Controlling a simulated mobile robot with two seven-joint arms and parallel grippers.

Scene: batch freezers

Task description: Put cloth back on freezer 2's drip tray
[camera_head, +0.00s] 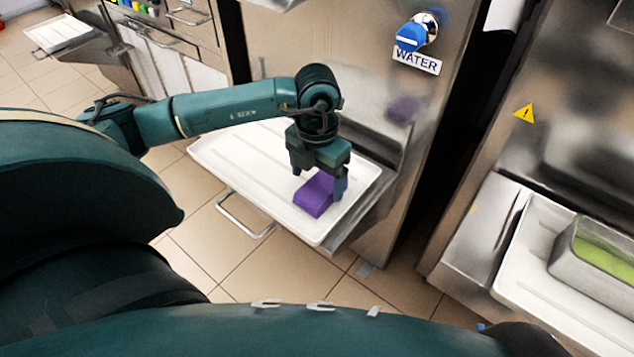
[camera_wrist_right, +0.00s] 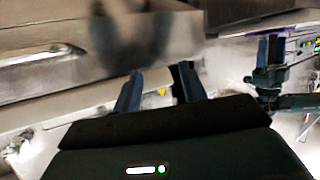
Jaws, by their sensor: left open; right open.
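The purple folded cloth (camera_head: 314,196) lies on the white drip tray (camera_head: 243,152) of the freezer with the blue WATER tap, near the tray's right part. My left gripper (camera_head: 319,186) points down at the cloth. Its fingers are open, one at each side of the cloth's far part, and whether they touch it cannot be told. In the right wrist view my right gripper (camera_wrist_right: 158,92) is open with nothing between its fingers. My right gripper is not seen in the head view.
The blue tap handle (camera_head: 410,37) sits on the steel freezer front above a WATER label (camera_head: 416,62). A metal tub of green stuff (camera_head: 600,255) stands on another white tray (camera_head: 535,240) at the right. Another tray (camera_head: 58,34) is at the far left. Tiled floor lies between.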

